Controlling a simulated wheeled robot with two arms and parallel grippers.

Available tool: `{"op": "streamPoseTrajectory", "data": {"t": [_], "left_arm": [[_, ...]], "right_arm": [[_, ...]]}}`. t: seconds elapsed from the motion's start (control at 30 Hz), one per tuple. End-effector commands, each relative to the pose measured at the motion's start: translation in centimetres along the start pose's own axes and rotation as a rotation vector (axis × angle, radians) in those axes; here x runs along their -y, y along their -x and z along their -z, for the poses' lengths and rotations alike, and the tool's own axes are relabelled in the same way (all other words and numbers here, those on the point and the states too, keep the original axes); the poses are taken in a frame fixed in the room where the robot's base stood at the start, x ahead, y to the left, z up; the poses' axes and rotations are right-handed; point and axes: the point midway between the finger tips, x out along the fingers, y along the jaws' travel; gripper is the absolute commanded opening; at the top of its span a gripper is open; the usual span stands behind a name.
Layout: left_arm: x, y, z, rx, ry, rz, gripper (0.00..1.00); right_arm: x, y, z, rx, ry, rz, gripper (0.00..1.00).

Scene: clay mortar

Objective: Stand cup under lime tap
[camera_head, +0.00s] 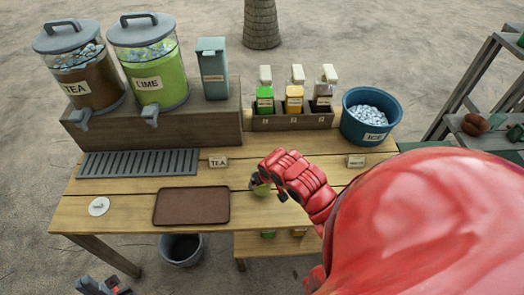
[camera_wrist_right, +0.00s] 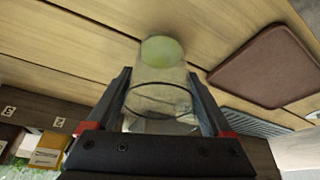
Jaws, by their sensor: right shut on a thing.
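The lime dispenser (camera_head: 168,72), a clear jar of green drink with a grey lid, stands on the wooden riser at the back left. Its grey lime tap (camera_head: 150,116) hangs over the riser's front, above the slatted drip tray (camera_head: 140,163). My right gripper (camera_head: 266,187) is above the table, right of the brown mat, and shut on a clear cup (camera_head: 260,189). The right wrist view shows the cup (camera_wrist_right: 160,80) between the two fingers, with a greenish round end. My left gripper (camera_head: 104,288) is at the bottom left edge, partly cut off, away from the cup.
The tea dispenser (camera_head: 90,82) stands left of the lime one. A brown mat (camera_head: 191,206) lies in front of the drip tray. A bottle rack (camera_head: 292,122) and a blue ice bucket (camera_head: 371,116) stand at the back right. A small TEA sign (camera_head: 218,162) stands beside the drip tray.

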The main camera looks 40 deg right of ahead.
Motion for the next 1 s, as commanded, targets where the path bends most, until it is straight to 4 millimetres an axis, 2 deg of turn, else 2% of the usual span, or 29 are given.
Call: {"op": "streamPoseTrajectory", "data": {"t": [0.17, 0.53, 0.57, 0.6, 0.63, 0.87, 1.0], "left_arm": [[0.0, -0.8, 0.1, 0.000, 0.000, 0.000, 0.00], [0.0, -0.4, 0.1, 0.000, 0.000, 0.000, 0.00], [0.0, -0.5, 0.1, 0.000, 0.000, 0.000, 0.00], [0.0, -0.5, 0.1, 0.000, 0.000, 0.000, 0.00], [0.0, -0.5, 0.1, 0.000, 0.000, 0.000, 0.00], [0.0, -0.6, 0.1, 0.000, 0.000, 0.000, 0.00], [0.0, -0.5, 0.1, 0.000, 0.000, 0.000, 0.00]], "right_arm": [[0.0, -1.5, -0.7, 0.002, 0.000, -0.002, 0.28], [0.0, -2.0, -0.8, -0.002, 0.000, 0.000, 0.28], [0.0, -1.9, -0.8, -0.002, 0.000, 0.000, 0.90], [0.0, -1.9, -0.8, -0.002, 0.000, -0.001, 0.97], [0.0, -1.9, -0.8, -0.002, 0.000, -0.001, 1.00], [0.0, -1.8, -0.7, -0.002, 0.000, -0.001, 1.00], [-0.1, -1.1, -0.7, -0.003, -0.001, 0.000, 1.00]]}}
